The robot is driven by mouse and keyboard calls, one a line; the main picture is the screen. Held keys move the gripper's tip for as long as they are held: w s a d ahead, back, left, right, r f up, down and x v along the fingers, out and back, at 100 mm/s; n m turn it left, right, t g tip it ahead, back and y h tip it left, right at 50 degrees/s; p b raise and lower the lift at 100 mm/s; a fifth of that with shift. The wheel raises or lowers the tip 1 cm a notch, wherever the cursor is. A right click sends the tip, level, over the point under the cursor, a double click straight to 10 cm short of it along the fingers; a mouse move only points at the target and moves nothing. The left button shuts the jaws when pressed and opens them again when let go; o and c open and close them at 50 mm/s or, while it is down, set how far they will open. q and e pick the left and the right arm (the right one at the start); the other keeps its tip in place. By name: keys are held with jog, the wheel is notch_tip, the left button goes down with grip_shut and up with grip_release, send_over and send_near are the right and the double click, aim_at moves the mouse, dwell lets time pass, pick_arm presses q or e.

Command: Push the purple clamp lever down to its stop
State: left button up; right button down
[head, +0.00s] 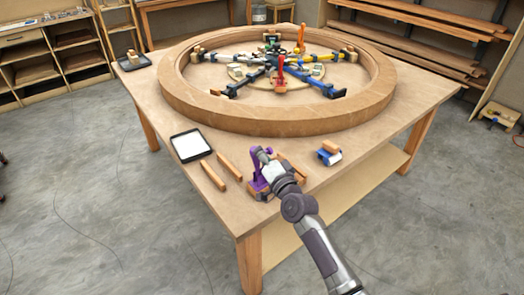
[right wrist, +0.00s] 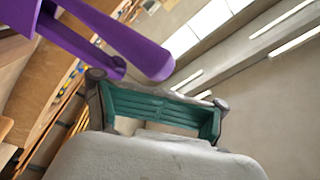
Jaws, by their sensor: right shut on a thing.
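The purple clamp (head: 258,180) stands on the near part of the table, its lower part partly hidden by my right arm. In the right wrist view its purple lever (right wrist: 125,42) slants across the upper left, with the rounded end just above my gripper. My left gripper is not in view.
A large wooden ring (head: 270,120) fills the back of the table (head: 330,190). A black tray with a white sheet (head: 190,146), two wooden strips (head: 213,176) and a small blue-and-white item (head: 329,155) lie near the clamp. Shelves (head: 60,55) stand behind.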

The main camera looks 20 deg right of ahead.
jog(key=shift+s+a+f+n, duration=0.15)
jog(key=shift+s+a+n, duration=0.15)
jog(key=shift+a+n, duration=0.5)
dwell(0.9)
